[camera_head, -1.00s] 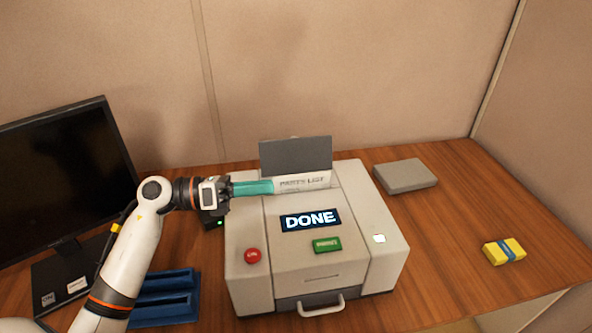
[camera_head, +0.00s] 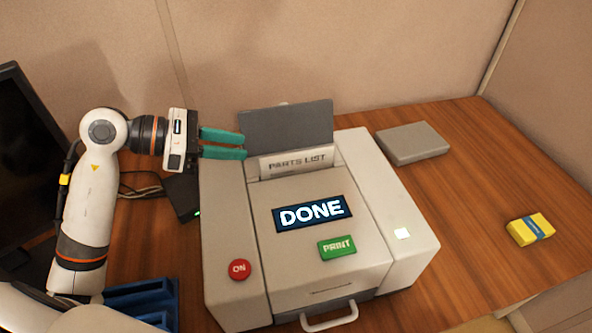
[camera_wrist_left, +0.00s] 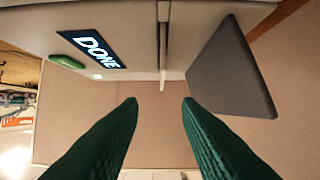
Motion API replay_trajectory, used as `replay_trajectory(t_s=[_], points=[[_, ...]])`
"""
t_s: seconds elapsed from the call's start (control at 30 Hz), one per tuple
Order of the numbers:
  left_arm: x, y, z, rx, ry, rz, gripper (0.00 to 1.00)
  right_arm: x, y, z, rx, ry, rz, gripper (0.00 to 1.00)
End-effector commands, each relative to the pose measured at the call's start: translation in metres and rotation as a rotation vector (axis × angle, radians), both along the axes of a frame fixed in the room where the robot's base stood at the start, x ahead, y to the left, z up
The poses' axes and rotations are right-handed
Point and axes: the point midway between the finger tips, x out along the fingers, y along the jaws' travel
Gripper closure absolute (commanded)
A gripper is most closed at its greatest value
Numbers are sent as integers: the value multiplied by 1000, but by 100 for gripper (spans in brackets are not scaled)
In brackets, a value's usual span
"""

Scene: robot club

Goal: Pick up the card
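The card (camera_head: 298,162), a whitish sheet reading PARTS LIST, stands in the slot at the back of the printer (camera_head: 232,225), in front of a dark grey upright panel (camera_head: 290,126). My left gripper (camera_head: 243,145) is open and empty, with its two teal fingers pointing right at the card's left edge. In the left wrist view the fingers (camera_wrist_left: 160,101) are spread apart. A thin pale strip (camera_wrist_left: 162,84) between them looks like the card seen edge-on; I cannot tell whether it touches them. My right gripper is not in view.
The printer shows a DONE screen (camera_head: 312,213), a green PRINT button (camera_head: 337,247) and a red ON button (camera_head: 239,269). A grey box (camera_head: 412,143) and a yellow pack (camera_head: 530,229) lie to the right. A monitor (camera_head: 20,165) and blue holder (camera_head: 140,300) stand at left.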

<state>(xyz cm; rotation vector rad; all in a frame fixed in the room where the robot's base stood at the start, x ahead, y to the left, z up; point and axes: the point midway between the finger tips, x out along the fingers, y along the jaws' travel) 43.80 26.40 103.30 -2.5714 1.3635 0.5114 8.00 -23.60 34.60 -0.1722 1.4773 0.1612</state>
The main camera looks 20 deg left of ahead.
Motion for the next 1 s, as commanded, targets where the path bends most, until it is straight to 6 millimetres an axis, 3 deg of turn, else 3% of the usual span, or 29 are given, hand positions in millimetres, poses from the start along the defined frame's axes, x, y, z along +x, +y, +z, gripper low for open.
replay_trajectory(t_s=[0.3, 0.8, 1.0], points=[[27, -40, -17, -6, 1, -3, 69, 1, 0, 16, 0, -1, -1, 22], [57, -80, -40, -7, 3, -2, 69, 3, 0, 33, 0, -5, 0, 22], [60, -83, -43, -4, 2, -1, 69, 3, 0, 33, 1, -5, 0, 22]])
